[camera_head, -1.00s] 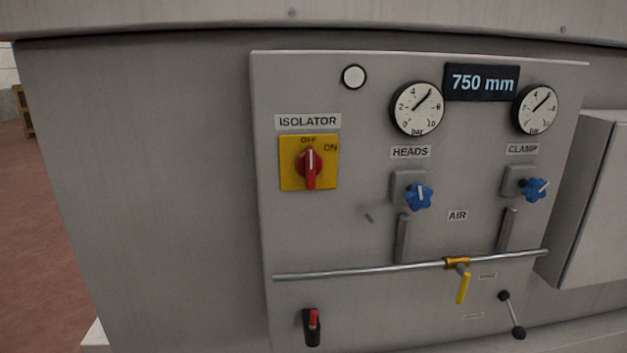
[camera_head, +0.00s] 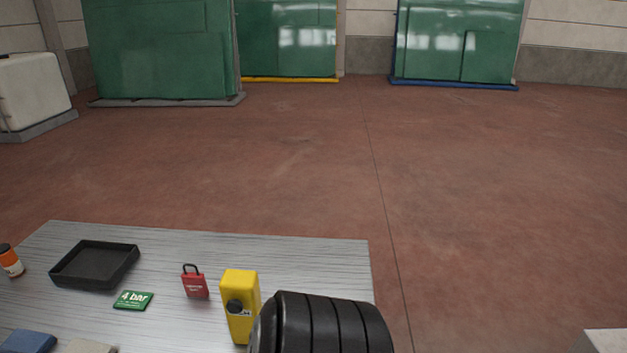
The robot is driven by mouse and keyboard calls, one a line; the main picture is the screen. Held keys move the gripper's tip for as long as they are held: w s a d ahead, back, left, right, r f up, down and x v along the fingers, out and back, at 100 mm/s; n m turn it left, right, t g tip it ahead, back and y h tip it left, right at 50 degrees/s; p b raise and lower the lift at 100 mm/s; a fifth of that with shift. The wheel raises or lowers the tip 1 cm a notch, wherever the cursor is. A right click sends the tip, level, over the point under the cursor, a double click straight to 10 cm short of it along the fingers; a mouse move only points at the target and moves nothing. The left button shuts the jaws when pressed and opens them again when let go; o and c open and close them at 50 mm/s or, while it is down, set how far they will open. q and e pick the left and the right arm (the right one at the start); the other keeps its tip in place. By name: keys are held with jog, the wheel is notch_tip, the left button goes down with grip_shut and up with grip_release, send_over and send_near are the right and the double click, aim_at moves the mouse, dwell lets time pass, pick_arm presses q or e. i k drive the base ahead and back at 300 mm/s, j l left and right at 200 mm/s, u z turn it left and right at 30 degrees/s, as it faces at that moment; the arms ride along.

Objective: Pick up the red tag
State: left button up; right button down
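A small red tag (camera_head: 195,286) with a dark loop on top and pale lettering is on the grey metal table (camera_head: 310,255), left of centre in the head view. It is shaped much like a padlock, and the loop points up. It sits between a green "4 bar" card (camera_head: 133,300) and a yellow box-like device (camera_head: 240,303) with a black knob. Nothing touches it. Neither of my grippers is in view, so their state is hidden.
A black tray (camera_head: 95,264) and an orange-and-white bottle (camera_head: 10,261) are on the table's left. A blue object (camera_head: 27,342) and a beige one (camera_head: 88,347) are at the bottom edge. A black ribbed cylinder (camera_head: 330,323) covers the table's front right. Open red floor lies beyond.

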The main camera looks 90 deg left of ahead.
aim_at(195, 284)
jog(key=u, duration=3.6)
jog(key=j+z, duration=0.25)
jog(key=j, duration=0.45)
jog(key=j+z, duration=0.3)
jog(key=j, duration=0.4)
